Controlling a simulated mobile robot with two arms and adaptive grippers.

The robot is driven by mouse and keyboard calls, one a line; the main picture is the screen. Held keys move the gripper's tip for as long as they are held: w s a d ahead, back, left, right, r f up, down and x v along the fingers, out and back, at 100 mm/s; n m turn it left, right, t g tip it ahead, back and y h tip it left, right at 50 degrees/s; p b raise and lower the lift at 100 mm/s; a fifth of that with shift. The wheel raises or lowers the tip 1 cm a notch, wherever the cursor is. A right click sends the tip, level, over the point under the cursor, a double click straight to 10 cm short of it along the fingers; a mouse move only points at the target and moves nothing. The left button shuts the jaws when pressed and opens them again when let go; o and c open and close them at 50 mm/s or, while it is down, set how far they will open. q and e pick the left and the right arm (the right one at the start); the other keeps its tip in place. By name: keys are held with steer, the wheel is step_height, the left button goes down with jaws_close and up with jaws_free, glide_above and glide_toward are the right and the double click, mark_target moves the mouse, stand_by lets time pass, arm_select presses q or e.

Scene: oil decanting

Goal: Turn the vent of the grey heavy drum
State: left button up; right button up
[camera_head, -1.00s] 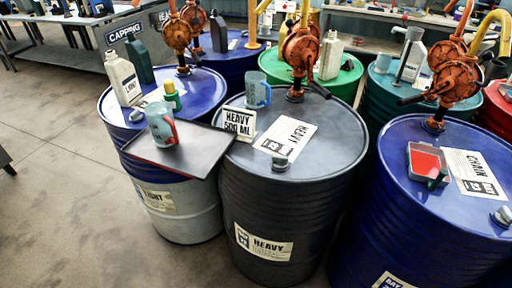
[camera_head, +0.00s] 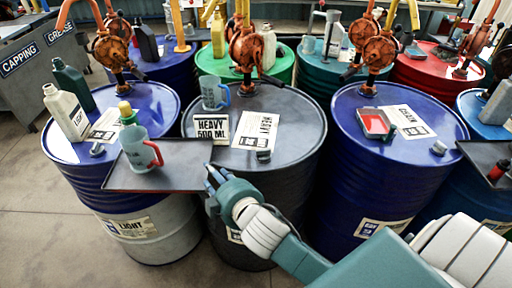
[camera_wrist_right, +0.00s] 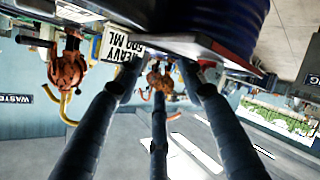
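The grey heavy drum (camera_head: 300,110) stands in the middle of the head view, with a "HEAVY" label (camera_head: 256,130) on its top. A small grey cap that looks like its vent (camera_head: 263,156) sits at the near edge of the top. My right gripper (camera_head: 212,172) is in front of the drum's near left side, beside the tray edge, left of and lower than the vent and apart from it. In the right wrist view its dark fingers (camera_wrist_right: 158,75) are spread with nothing between them. The vent is not discernible there. My left gripper is not in view.
A dark tray (camera_head: 185,178) holds a jug with a red handle (camera_head: 139,148), close to my right gripper. The "HEAVY 500 ML" sign (camera_head: 211,128), a blue mug (camera_head: 214,95) and an orange pump (camera_head: 247,50) stand on the grey drum. Blue drums flank it.

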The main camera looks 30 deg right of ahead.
steer(key=w+a+r+n+t+y, duration=0.35)
steer(key=w+r+n, duration=0.2)
steer(key=r, duration=0.35)
steer(key=w+a+r+n+y, duration=0.2)
steer(key=a+r+n+y, duration=0.8)
steer(key=a+n, duration=0.4)
steer(key=n+g+h, duration=1.3)
steer(key=n+g, duration=0.5)
steer(key=n, duration=0.3)
glide_above(265, 150)
step_height(265, 150, down, 12)
steer(key=shift+t, duration=0.25)
step_height(265, 150, down, 10)
steer(key=p, duration=0.2)
steer(key=shift+r+p, duration=0.15)
steer(key=shift+p, duration=0.25)
steer(key=shift+f, duration=0.65)
